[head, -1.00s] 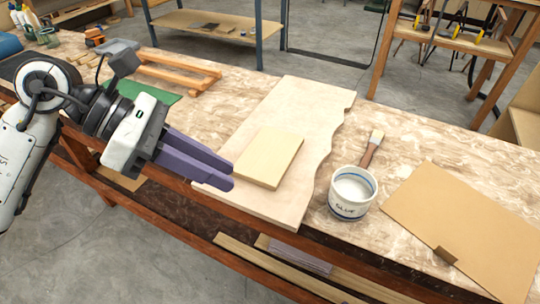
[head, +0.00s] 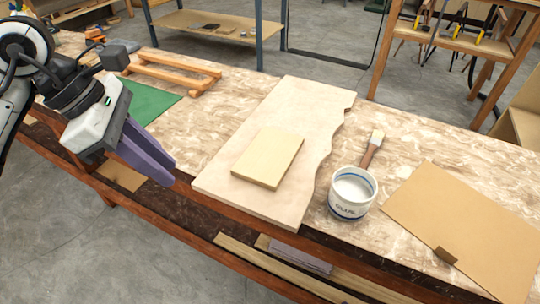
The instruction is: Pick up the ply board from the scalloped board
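The ply board (head: 268,158) is a small, pale yellow rectangle. It lies flat on the scalloped board (head: 298,105), a larger pale board with one wavy edge on its right side, which lies flat on the workbench. My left gripper (head: 168,172), with purple fingers, hangs to the left of both boards, near the bench's front edge. It touches neither board, and nothing shows in it. Its fingers look close together from this angle, and I cannot tell whether a gap is between them. My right gripper is not in view.
A white glue pot (head: 352,193) stands right of the scalloped board, with a brush (head: 372,147) behind it. A brown sheet (head: 465,215) with a small block lies farther right. A green mat (head: 150,101) and wooden bars (head: 172,72) lie at the left. Bench between mat and scalloped board is clear.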

